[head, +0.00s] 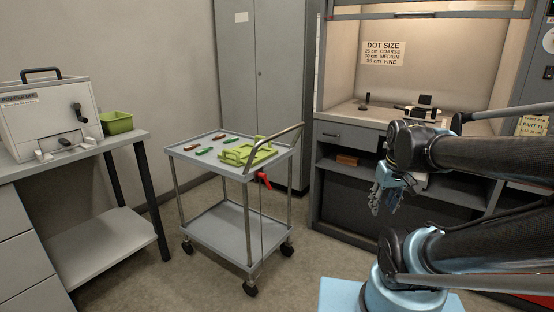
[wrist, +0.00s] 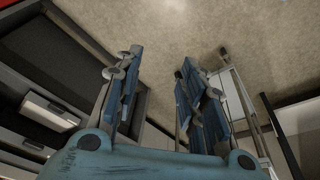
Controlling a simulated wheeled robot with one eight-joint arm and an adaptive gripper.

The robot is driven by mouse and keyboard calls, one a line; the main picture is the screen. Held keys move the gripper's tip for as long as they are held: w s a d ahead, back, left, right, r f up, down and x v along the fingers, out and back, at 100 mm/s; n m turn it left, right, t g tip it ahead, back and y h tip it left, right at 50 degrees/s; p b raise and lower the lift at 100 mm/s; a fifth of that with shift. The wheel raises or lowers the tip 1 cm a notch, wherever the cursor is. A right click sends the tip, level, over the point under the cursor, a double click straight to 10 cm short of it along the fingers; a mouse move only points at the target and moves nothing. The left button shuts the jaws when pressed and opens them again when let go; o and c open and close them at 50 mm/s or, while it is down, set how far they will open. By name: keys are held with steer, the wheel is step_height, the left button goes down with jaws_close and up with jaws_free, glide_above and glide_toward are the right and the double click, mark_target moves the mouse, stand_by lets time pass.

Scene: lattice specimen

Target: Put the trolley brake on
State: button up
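The trolley (head: 233,219) is a grey two-shelf cart on black castors in the middle of the head view. A red lever (head: 264,180) sticks out at its right end, below the push handle (head: 275,146). It looks like the brake lever; its setting is unclear. My gripper (head: 386,198) hangs in the air to the right of the trolley, well apart from the lever. In the wrist view its blue fingers (wrist: 158,90) stand apart with nothing between them. I cannot make out the red lever in the wrist view.
The trolley's top holds a green frame (head: 247,152) and several small coloured pieces. A bench with a grey machine (head: 48,115) and green bin (head: 117,123) stands left. A fume hood (head: 345,135) stands behind my arm. Floor between trolley and arm is clear.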

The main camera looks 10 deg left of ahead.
steer(key=w+a+r+n, duration=0.4)
steer(key=w+a, duration=0.5)
steer(key=n+t+y, duration=0.1)
steer(key=n+y, duration=0.2)
steer(key=n, duration=0.6)
glide_above(267, 183)
steer(key=s+d, duration=0.5)
steer(key=x, duration=1.7)
steer(key=shift+w+a, duration=0.1)
steer(key=shift+w, duration=0.2)
jaws_close()
